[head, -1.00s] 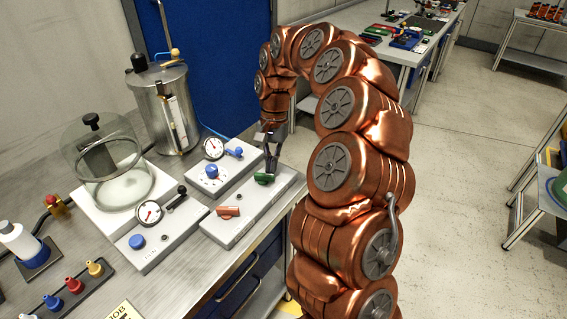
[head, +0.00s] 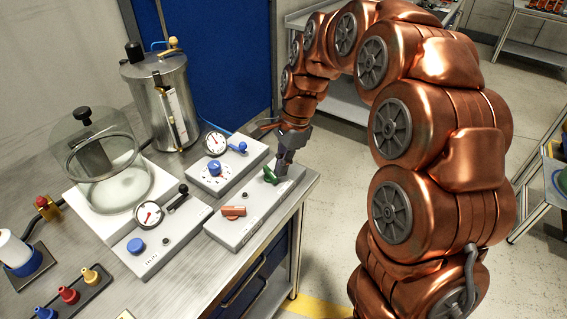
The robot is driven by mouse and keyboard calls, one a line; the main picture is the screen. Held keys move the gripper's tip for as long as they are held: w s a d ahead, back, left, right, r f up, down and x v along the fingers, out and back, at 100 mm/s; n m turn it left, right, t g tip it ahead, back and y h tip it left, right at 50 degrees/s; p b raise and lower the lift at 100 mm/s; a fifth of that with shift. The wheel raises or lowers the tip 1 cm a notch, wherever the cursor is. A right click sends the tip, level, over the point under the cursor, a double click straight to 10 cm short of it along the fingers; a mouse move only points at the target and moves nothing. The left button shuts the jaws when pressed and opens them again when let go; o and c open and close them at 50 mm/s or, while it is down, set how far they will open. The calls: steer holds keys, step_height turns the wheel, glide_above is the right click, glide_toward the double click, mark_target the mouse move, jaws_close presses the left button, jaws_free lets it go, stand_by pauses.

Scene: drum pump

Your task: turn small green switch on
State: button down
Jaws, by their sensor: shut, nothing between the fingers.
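The small green switch (head: 269,177) is on the right end of a long pale switch box (head: 248,222) near the bench's right edge. Its handle sits at an angle, not lined up with the larger red-orange switch (head: 233,211) on the same box. My gripper (head: 283,172) points down from the copper arm, just right of the green switch. Its fingers look shut and empty. They are beside or against the switch's right side; I cannot tell if they touch.
Two gauge boxes with blue knobs (head: 214,167) (head: 136,245) stand left of the switch box. A glass bell jar (head: 98,150) and a steel drum (head: 161,100) stand behind. Floor is open right of the bench.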

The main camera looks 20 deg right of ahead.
steer(key=shift+w+a, duration=0.1)
steer(key=shift+w, duration=0.1)
steer(key=shift+w+a+p, duration=0.35)
steer(key=shift+w, duration=0.05)
steer(key=shift+a, duration=0.1)
stand_by(0.4)
steer(key=d, duration=0.5)
steer(key=shift+w, duration=0.3)
steer(key=b+v, duration=0.1)
steer(key=v, duration=0.9)
steer(key=shift+a, duration=0.2)
steer(key=shift+s, duration=0.1)
